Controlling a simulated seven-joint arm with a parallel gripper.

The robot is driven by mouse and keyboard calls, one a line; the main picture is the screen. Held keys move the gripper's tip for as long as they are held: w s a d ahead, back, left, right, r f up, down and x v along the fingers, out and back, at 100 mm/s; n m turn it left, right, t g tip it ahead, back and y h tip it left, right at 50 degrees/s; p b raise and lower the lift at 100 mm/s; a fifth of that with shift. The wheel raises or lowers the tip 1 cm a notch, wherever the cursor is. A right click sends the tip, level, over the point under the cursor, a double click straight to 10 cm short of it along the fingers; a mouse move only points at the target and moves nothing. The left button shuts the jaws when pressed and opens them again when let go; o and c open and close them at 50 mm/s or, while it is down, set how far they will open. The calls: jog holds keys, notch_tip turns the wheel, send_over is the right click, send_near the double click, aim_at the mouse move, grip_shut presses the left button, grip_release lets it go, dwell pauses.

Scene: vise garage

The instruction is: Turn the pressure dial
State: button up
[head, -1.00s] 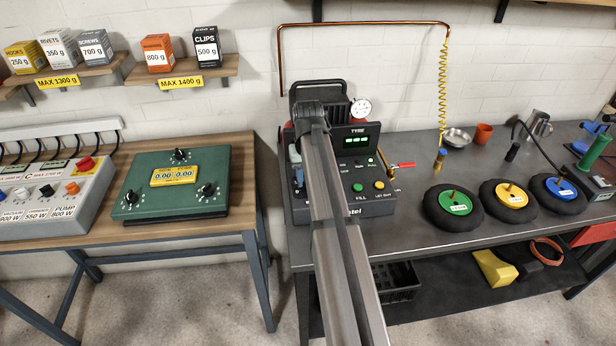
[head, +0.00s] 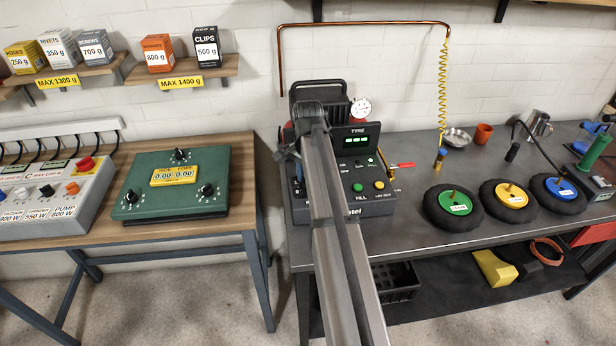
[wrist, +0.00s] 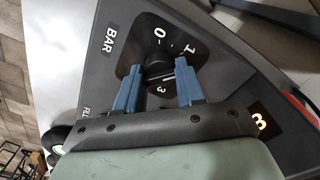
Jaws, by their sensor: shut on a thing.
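The pressure dial (wrist: 158,66) is a black round knob on a dark panel marked BAR, in the wrist view. The numbers 0, 1 and 3 show around it. A pale mark shows on the knob's side toward the 3. My gripper (wrist: 159,82) has its two blue fingers on either side of the knob, shut on it. In the head view, the dark tyre machine (head: 375,208) stands on the metal bench with a lit green display (head: 356,141). My arm hides the dial there, and only part of my gripper shows beside the arm.
A green button (head: 358,186) and a yellow button (head: 379,185) sit right of my arm. A round gauge (head: 360,108) tops the machine. Several black tyres (head: 440,213) lie to the right. A green box with knobs (head: 215,163) stands on the wooden table at left.

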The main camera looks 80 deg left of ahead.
jog(key=m, duration=0.4)
jog(key=shift+m, duration=0.3)
jog(key=m, duration=0.4)
jog(key=shift+m, duration=0.4)
jog(key=o, duration=1)
notch_tip(320, 180, up, 14)
jog(key=shift+f, duration=0.1)
dwell(0.6)
